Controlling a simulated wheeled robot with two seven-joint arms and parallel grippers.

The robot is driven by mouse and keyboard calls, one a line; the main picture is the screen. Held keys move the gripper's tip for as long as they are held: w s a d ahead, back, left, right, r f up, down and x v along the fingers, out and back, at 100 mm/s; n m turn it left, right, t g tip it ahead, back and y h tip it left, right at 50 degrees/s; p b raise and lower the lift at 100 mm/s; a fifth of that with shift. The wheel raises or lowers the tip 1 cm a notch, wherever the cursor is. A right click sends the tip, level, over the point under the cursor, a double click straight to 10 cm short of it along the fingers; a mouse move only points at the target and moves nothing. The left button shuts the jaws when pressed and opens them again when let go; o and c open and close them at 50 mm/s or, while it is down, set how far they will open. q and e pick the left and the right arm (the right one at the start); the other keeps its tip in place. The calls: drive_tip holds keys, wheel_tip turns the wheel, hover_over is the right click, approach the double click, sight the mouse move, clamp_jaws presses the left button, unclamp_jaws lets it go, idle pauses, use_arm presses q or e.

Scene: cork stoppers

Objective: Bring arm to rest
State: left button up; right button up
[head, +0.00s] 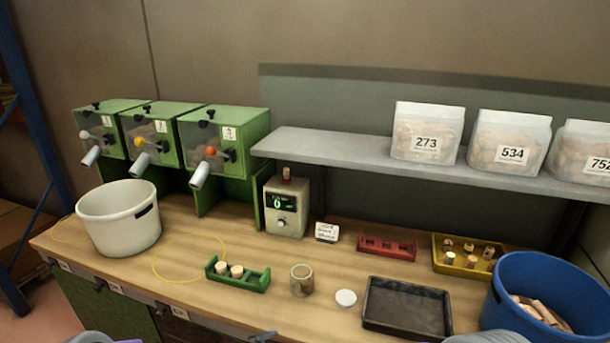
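Whether the grippers hold anything is hidden.
On the bench stand a white bucket (120,225), a green rack (250,280) with corks, a glass jar (302,280), a black tray (407,305), a red rack (387,246), a yellow tray (445,268) with corks and a blue bucket (510,310). Green dispensers (235,130) stand behind.

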use_arm(q)
drive_tip(key=s+f+n+g+y+b, duration=0.4)
drive_tip(key=s+f+n+g, duration=0.4)
drive_tip(key=s+f+n, duration=1.4)
drive_tip(key=shift+s+a, duration=0.25)
drive_tip(key=shift+s, duration=0.75)
use_arm(e)
drive_tip(key=s+d+f+m+y, duration=0.1)
drive_tip(key=s+d+f+m, duration=0.1)
drive_tip(key=f+m, duration=0.6)
drive_tip(key=s+d+f+m+y, duration=0.1)
drive_tip(key=s+d+f+m, duration=0.1)
drive_tip(key=s+f+m, duration=0.3)
wheel_tip(320, 180, down, 4)
drive_tip(key=m, duration=0.9)
drive_tip(key=shift+g, duration=0.3)
drive_tip(key=shift+d, duration=0.1)
